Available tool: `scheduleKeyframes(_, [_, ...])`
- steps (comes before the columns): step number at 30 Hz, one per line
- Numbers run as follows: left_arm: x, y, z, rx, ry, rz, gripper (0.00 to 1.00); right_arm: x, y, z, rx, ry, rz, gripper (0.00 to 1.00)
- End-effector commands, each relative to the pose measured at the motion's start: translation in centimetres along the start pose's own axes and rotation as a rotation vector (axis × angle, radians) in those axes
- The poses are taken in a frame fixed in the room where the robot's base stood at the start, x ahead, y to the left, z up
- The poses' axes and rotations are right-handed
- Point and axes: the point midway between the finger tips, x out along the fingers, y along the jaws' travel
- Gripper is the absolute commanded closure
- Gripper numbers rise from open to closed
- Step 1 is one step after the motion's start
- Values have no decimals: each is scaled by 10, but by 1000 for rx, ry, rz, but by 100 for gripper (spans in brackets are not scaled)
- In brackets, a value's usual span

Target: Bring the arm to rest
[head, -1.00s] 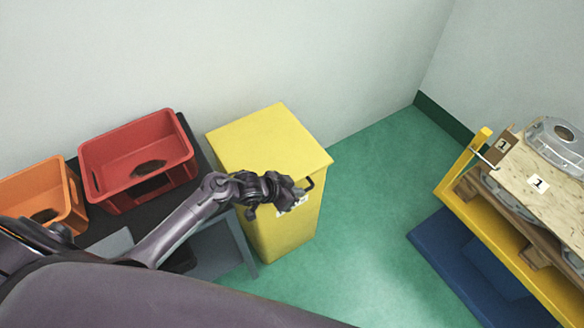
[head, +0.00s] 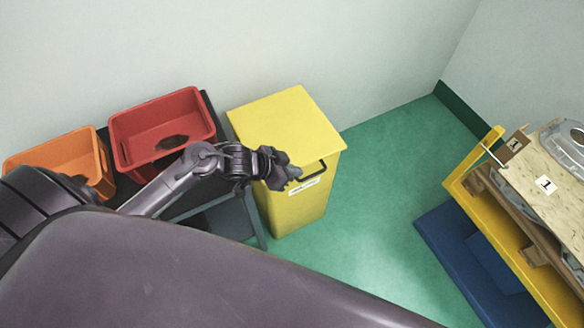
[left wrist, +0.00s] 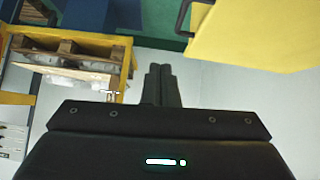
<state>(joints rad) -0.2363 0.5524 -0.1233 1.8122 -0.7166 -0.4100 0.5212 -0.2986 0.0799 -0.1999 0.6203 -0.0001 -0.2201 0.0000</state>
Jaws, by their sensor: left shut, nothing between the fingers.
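My left arm reaches in from the left in the head view, and its gripper (head: 290,173) is in front of the yellow bin, near the bin's dark handle. The gripper's fingers are together with nothing between them. In the left wrist view the two dark fingers (left wrist: 161,84) lie side by side, closed and empty. The yellow bin (head: 285,125) has a flat closed lid, a dark handle and a white label on its front. I cannot tell from the head view whether the gripper touches it. My right gripper is not in view.
A red crate (head: 125,150) and an orange crate (head: 98,178) stand on a dark bench left of the bin. At right is a yellow cart (head: 520,262) carrying a wooden board (head: 560,205) and castings. A blue platform (head: 440,235) lies beside it. Green floor is clear between.

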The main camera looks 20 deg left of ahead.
Motion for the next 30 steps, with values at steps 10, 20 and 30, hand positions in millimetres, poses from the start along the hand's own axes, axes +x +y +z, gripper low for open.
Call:
scheduleKeyframes(10, [-7,2,-1,1,1,0,100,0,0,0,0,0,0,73])
scheduleKeyframes(20, [-33,22,-23,-28,-91,-238,100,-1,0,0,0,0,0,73])
scheduleKeyframes(30, [-101,44,-16,-210,-308,-374,100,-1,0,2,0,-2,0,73])
